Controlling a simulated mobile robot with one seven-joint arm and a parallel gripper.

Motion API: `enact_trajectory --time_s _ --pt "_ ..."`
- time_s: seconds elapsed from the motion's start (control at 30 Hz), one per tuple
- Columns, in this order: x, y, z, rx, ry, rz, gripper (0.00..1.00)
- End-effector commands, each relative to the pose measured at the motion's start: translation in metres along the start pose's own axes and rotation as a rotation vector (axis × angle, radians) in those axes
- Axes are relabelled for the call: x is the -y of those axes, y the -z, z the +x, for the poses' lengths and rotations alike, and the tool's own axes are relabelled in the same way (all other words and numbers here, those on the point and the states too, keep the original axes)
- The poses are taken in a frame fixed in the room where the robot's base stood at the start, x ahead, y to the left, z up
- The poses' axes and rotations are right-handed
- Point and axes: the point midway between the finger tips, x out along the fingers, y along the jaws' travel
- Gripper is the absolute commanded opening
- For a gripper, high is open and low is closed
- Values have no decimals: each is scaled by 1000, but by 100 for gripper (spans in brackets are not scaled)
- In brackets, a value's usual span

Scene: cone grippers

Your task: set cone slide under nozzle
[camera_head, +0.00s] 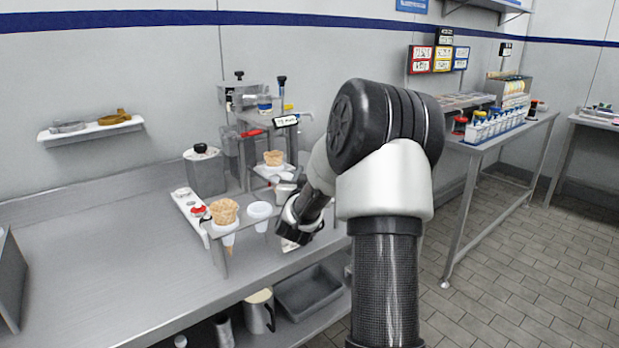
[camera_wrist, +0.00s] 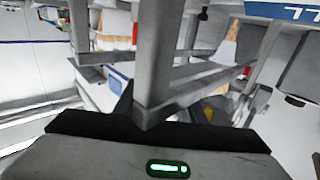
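The machine (camera_head: 240,95) stands at the back of the steel counter, with a small label (camera_head: 286,121) on its front. Under it a tan waffle cone (camera_head: 274,158) sits on a light slide or plate (camera_head: 272,174); I cannot make out the nozzle itself. My gripper (camera_head: 294,228) is low at the counter's front right, right of the cups. In the wrist view a grey metal post (camera_wrist: 152,60) stands close before the gripper. The fingers are too obscured to judge.
A grey canister (camera_head: 205,170) stands left of the machine. The left counter (camera_head: 100,250) is clear. A wall shelf (camera_head: 92,130) hangs above it. A jug (camera_head: 258,312) and grey bin (camera_head: 310,292) are below. A second table (camera_head: 500,130) holds bottles at right.

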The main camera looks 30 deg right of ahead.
Motion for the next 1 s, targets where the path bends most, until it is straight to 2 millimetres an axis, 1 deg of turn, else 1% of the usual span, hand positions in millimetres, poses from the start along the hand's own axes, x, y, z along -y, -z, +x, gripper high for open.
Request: enact_trajectory --time_s 0.13,0.27,0.5,0.7,0.83,1.0 --pt "1 1 -12 0 2 -1 36" --pt "1 2 -36 1 4 -3 36" --pt "1 1 -96 1 3 -2 36" --pt "1 1 -141 0 3 -1 36" --pt "1 0 -160 0 2 -1 36" --pt "0 0 -172 0 0 0 36"
